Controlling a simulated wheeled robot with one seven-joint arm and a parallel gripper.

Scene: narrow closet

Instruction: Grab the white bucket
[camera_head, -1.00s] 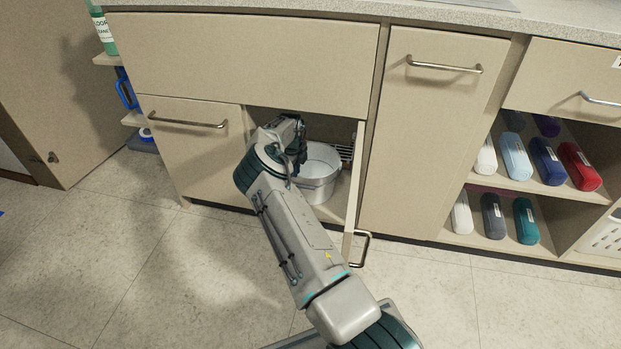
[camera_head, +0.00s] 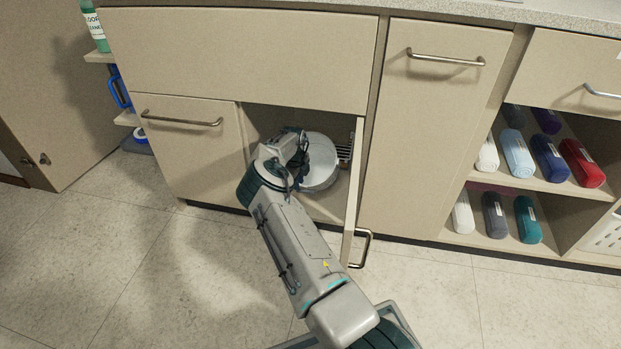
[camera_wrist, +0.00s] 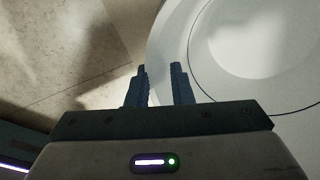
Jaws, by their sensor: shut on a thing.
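The white bucket (camera_head: 322,170) is in the open cabinet below the counter, at the middle of the head view. My arm covers its left part, and it looks tilted. In the wrist view the white bucket (camera_wrist: 235,85) fills the upper right, with a round inner line. My gripper (camera_wrist: 161,70) has its two dark fingers at the bucket's left edge, closed on its wall with a narrow gap between them. In the head view the fingertips are hidden behind my wrist.
The cabinet door (camera_head: 352,190) stands open just right of the bucket, with its handle (camera_head: 361,248) sticking out. A wire rack (camera_head: 345,153) is behind the bucket. Rolled towels (camera_head: 550,160) fill shelves at right. The floor (camera_head: 150,270) at left is clear.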

